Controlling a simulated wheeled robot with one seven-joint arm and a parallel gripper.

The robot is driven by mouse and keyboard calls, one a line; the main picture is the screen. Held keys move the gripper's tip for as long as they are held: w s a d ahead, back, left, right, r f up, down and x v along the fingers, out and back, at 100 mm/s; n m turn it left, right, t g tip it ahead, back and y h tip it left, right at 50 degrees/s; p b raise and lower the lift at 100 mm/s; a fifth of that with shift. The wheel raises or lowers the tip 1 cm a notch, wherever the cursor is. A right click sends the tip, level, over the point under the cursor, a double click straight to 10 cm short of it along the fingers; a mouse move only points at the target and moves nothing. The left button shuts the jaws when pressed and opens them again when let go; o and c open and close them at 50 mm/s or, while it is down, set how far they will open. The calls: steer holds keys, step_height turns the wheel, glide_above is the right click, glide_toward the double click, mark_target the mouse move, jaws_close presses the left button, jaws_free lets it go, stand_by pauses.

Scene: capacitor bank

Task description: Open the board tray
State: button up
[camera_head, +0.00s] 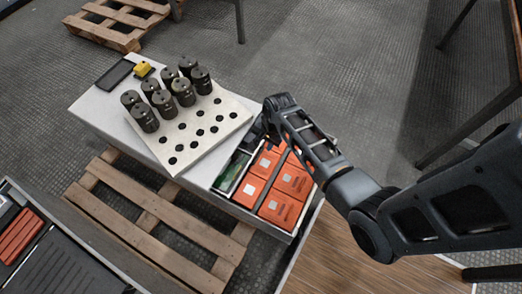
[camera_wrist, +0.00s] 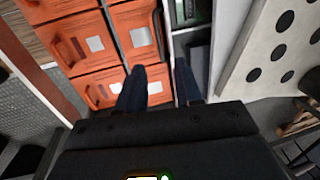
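A narrow compartment holding a green board (camera_head: 232,172) lies beside the orange boxes at the end of the white bench. I take it to be the board tray; it also shows at the top of the wrist view (camera_wrist: 192,14). My gripper (camera_wrist: 160,80) has its two dark fingers apart with nothing seen between them. In the wrist view the left finger is over an orange box and the right one over the grey compartment, with the light divider between them. In the head view my wrist hides the fingertips and the compartment's far end.
Several orange boxes (camera_head: 284,182) fill the space beside the board compartment. A pale plate with holes (camera_head: 222,118) bears several dark cylinders and stands close to the gripper. A wooden pallet (camera_head: 165,215) is on the floor in front. Another dark case (camera_head: 60,265) stands lower left.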

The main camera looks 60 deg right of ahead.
mark_target(260, 153)
steer(key=f+b, duration=0.1)
steer(key=f, duration=0.2)
steer(key=w+f+b, duration=0.1)
steer(key=f, duration=0.3)
steer(key=shift+w+f, duration=0.2)
steer(key=shift+f, duration=0.05)
jaws_close()
stand_by(1.2)
